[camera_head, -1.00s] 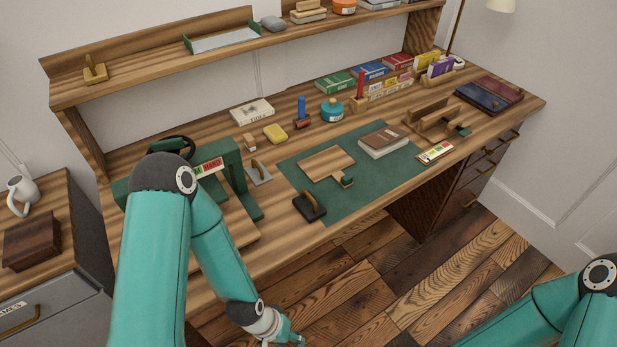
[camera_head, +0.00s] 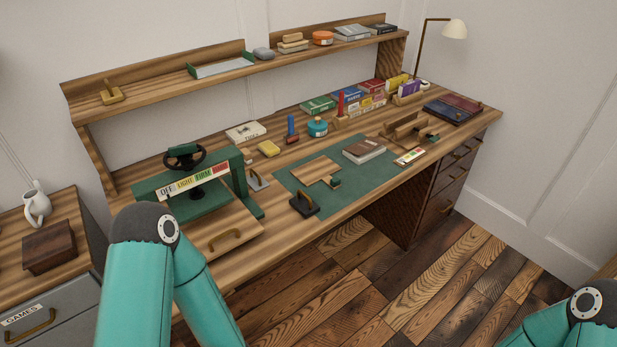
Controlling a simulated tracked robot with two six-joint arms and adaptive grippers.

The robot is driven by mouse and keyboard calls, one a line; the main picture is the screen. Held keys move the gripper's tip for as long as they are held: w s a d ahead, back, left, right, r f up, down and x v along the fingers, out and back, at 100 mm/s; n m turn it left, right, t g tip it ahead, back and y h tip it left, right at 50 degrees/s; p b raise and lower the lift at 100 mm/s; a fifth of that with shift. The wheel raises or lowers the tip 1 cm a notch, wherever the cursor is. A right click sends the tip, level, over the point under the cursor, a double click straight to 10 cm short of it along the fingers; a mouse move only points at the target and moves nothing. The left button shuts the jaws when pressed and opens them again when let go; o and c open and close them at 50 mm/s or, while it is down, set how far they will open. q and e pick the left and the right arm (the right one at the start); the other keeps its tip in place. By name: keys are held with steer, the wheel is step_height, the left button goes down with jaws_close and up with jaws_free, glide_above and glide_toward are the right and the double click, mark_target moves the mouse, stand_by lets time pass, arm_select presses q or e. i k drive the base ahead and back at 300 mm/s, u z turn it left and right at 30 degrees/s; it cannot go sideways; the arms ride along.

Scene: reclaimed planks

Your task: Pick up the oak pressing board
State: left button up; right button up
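A light wooden board with a brass handle (camera_head: 240,218) lies at the front of the green press (camera_head: 247,190), on the left part of the desk. A smaller flat wooden board (camera_head: 313,169) lies on the green mat (camera_head: 345,201). I cannot tell for sure which is the oak pressing board; the handled one sits at the press. Part of its left side is hidden by my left arm. Both grippers are out of view; only my arm links show at the bottom left and bottom right.
Books, a teal jar (camera_head: 317,127) and card racks stand behind. A shelf (camera_head: 215,78) overhangs the desk's back. A grey cabinet (camera_head: 50,312) stands left; the floor in front is clear.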

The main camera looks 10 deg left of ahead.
mark_target(321, 168)
steer(key=z, duration=0.15)
steer(key=i, duration=0.9)
steer(key=u, duration=0.1)
